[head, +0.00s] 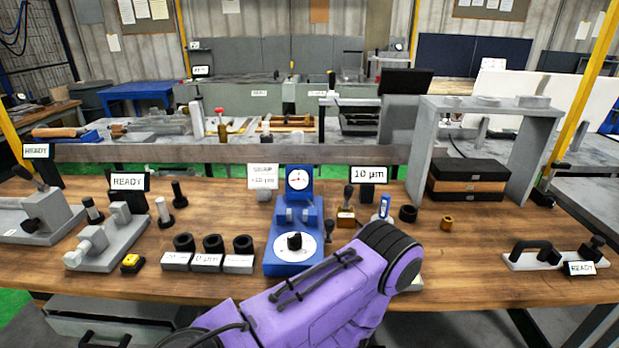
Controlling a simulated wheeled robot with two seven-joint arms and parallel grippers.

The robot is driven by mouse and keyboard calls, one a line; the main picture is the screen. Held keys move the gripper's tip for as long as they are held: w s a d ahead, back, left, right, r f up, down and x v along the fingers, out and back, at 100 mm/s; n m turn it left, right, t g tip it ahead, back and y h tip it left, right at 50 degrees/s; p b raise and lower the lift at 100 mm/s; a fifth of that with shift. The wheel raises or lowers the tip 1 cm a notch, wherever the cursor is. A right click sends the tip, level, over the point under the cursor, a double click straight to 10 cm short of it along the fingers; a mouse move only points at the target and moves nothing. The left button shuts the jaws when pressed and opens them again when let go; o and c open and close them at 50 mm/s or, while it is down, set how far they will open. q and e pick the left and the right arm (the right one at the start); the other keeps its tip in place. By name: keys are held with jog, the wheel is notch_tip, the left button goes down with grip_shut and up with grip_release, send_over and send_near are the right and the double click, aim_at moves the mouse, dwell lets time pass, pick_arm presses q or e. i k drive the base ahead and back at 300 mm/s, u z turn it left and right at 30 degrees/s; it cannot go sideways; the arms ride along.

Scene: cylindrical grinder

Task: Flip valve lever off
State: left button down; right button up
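I cannot tell for certain which part is the valve lever. A black handle (537,249) is mounted on a pale plate at the right front of the bench. Another black lever (30,178) sticks up at a tilt from a grey fixture at the far left. A blue gauge stand (305,225) with a round dial and a white disc stands in the middle. One of my arms, purple, reaches in from the bottom and bends at its far end over the bench's front edge, right of the blue stand. Neither gripper shows.
The wooden bench (460,285) holds several black rings on labelled white blocks (208,261), a yellow button (131,263), a grey fixture (108,240) and a grey gantry (415,150) around stacked black and orange slabs (468,180).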

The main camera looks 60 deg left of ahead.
aim_at(348, 188)
jog(key=u, duration=0.4)
jog(key=i, duration=0.35)
jog(key=u, duration=0.35)
